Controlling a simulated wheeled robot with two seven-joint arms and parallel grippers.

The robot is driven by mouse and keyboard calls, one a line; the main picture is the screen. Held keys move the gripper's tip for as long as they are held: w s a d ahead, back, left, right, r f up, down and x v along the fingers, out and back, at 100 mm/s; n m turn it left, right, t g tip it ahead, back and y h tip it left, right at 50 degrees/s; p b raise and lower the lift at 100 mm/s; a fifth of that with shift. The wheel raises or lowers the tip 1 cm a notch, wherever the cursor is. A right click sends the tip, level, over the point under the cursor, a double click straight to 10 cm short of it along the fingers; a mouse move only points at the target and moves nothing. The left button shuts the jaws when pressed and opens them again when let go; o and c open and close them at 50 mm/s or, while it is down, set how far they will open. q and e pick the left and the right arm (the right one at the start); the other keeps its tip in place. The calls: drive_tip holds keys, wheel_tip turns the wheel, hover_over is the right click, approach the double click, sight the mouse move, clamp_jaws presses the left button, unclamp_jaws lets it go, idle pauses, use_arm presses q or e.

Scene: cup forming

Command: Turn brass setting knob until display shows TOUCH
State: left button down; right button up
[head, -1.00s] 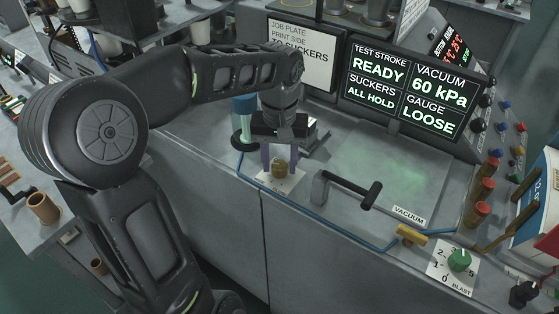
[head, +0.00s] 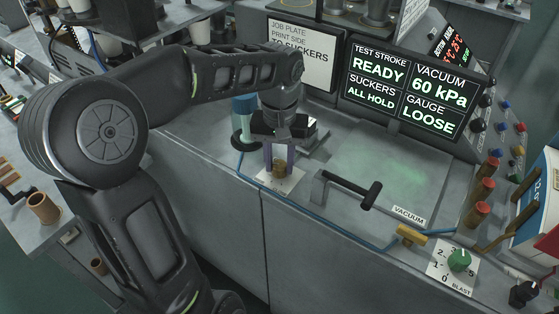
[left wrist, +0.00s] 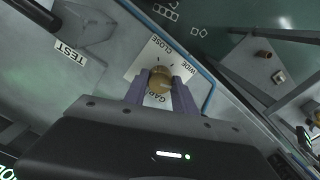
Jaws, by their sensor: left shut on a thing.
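The brass setting knob (head: 279,168) stands on a white label plate (head: 290,184) at the front of the grey bench. My left gripper (head: 279,160) points down with its purple fingers on either side of the knob and is shut on it. In the left wrist view the knob (left wrist: 160,80) sits between the fingers, over a plate with the words CLOSE, WIDE and a partly hidden GAP. The display (head: 416,88) reads TEST STROKE READY, VACUUM 60 kPa, SUCKERS ALL HOLD, GAUGE LOOSE. My right gripper is not in view.
A black-gripped lever (head: 350,189) lies right of the knob. A blue hose (head: 330,221) runs along the bench front. A brass valve (head: 410,235) and a green BLAST knob (head: 459,260) sit to the right. The flat panel (head: 390,165) behind the lever is clear.

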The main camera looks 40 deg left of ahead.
sight(279, 165)
use_arm(q)
drive_tip(key=m, duration=0.4)
drive_tip(key=shift+m+p, duration=0.35)
drive_tip(key=shift+m, duration=1.25)
drive_tip(key=c, duration=1)
unclamp_jaws()
wheel_tip(279, 165, up, 8)
drive_tip(key=shift+f, duration=0.1)
